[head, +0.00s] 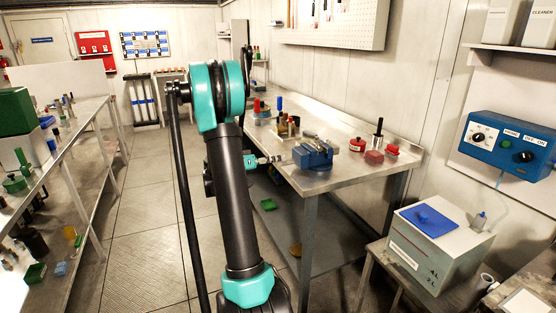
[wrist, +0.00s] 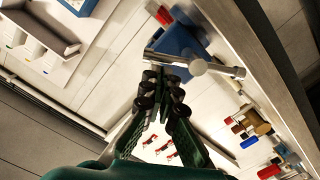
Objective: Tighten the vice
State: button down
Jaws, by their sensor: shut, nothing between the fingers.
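The blue vice (head: 315,153) sits at the near left corner of the metal workbench (head: 345,177).
Red containers (head: 357,145), a red block (head: 374,157) and several bottles (head: 284,125) stand on the bench. A grey box with a blue lid (head: 430,220) is at the right. A cluttered shelf (head: 75,155) is at the left. The floor aisle (head: 140,200) between is clear.

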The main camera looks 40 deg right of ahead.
jog(key=shift+s+f+m, duration=0.15)
jog(key=shift+m, duration=0.35)
jog(key=m, duration=0.1)
jog(key=s+f+m, duration=0.1)
jog(key=m, duration=0.1)
jog(key=shift+a+f, duration=0.1)
jog(key=shift+a, duration=0.1)
jog(key=shift+s, duration=0.1)
dwell(0.3)
dwell(0.4)
